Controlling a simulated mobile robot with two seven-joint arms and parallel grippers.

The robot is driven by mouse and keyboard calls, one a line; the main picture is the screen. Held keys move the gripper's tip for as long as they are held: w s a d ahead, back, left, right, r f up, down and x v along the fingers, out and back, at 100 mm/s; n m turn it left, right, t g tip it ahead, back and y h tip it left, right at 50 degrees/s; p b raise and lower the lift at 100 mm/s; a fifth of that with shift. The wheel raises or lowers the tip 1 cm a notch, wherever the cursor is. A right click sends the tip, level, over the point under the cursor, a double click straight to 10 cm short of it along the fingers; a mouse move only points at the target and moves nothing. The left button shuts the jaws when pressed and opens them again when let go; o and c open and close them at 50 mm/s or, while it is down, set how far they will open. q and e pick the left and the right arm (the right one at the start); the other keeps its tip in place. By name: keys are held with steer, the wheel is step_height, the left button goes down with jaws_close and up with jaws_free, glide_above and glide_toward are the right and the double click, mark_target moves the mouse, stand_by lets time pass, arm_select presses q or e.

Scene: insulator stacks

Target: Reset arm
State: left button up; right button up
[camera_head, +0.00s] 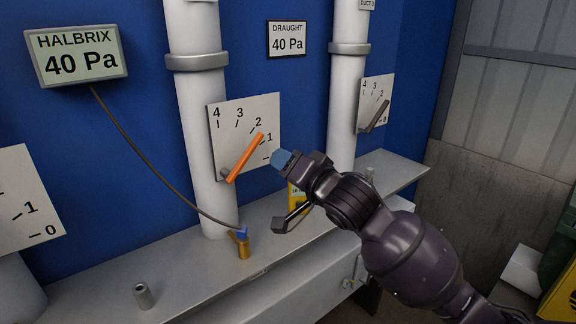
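The tip is just right of the gauge plate (266,108) with the orange lever (247,157), apart from the lever in the picture. My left gripper is not in view.
A grey shelf (195,262) runs below the white pipes. It carries a brass fitting (243,247) with a cable and a grey stub (143,295). A yellow label (296,198) is partly behind my arm. Signs read HALBRIX 40 Pa (80,60) and DRAUGHT 40 Pa (288,39). A grey-lever gauge (376,103) is at right.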

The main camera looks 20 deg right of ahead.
stand_by(0.5)
steer(key=s+d+f+n+h+b, duration=0.1)
steer(key=s+d+f+n, duration=0.15)
steer(key=f, duration=0.55)
steer(key=s+d+f+n+h, duration=0.1)
steer(key=s+d+f+n, duration=0.2)
steer(key=f, duration=0.5)
steer(key=s+d+f+n+h+b, duration=0.15)
steer(key=f+n, duration=0.25)
steer(key=f, duration=0.4)
steer(key=s+d+f+m+g+h, duration=0.1)
steer(key=s+d+f+m+g, duration=0.1)
steer(key=s+f, duration=0.8)
steer(key=s+d+f+m+g+h, duration=0.1)
steer(key=s+d+f+g+h, duration=0.1)
steer(key=s+f, duration=0.8)
steer(key=shift+s+d+m+g, duration=0.25)
steer(key=shift+s+m+g, duration=0.15)
steer(key=shift+g, duration=0.2)
